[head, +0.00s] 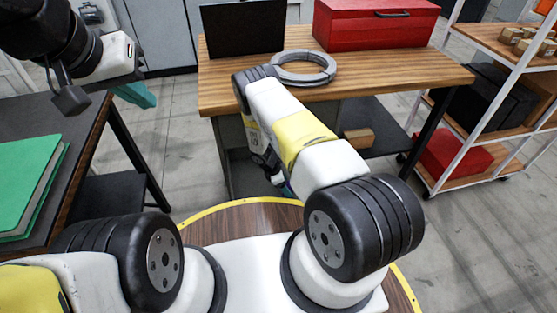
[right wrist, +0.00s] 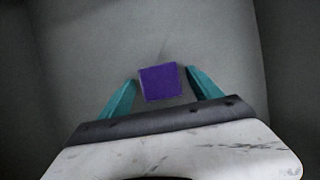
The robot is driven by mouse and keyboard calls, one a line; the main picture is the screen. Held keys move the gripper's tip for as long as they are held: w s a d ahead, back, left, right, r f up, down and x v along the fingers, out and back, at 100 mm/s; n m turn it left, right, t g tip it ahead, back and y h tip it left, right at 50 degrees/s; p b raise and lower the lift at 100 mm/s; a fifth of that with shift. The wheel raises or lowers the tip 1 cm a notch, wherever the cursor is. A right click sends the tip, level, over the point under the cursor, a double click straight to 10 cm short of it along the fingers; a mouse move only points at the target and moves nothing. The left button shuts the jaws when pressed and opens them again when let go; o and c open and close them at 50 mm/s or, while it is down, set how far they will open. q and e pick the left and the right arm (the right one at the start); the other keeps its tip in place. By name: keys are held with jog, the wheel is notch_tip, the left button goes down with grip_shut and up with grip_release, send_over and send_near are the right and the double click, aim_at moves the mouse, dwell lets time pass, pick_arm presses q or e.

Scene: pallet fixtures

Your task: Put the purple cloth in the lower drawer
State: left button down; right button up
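The purple cloth (right wrist: 160,82), a small folded square, lies flat-looking against a grey surface (right wrist: 110,50) in the right wrist view. That surface has darker walls at both sides, like the inside of a drawer; I cannot tell which drawer. My right gripper (right wrist: 163,80) is open, its teal fingers either side of the cloth with small gaps. In the head view my right gripper (head: 286,190) is mostly hidden behind my arm, low in front of the workbench. The grey drawer unit (head: 232,150) is partly hidden. My left gripper (head: 136,96) hangs beyond the dark table, its fingers unclear.
The wooden workbench (head: 420,80) carries a grey ring (head: 303,78), a red toolbox (head: 345,30) and a black panel (head: 243,30). A green binder (head: 25,185) lies on the dark table at left. A shelf rack (head: 478,168) stands at right. Floor between is clear.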

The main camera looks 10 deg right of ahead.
jog(key=shift+r, duration=0.15)
jog(key=v, duration=1.2)
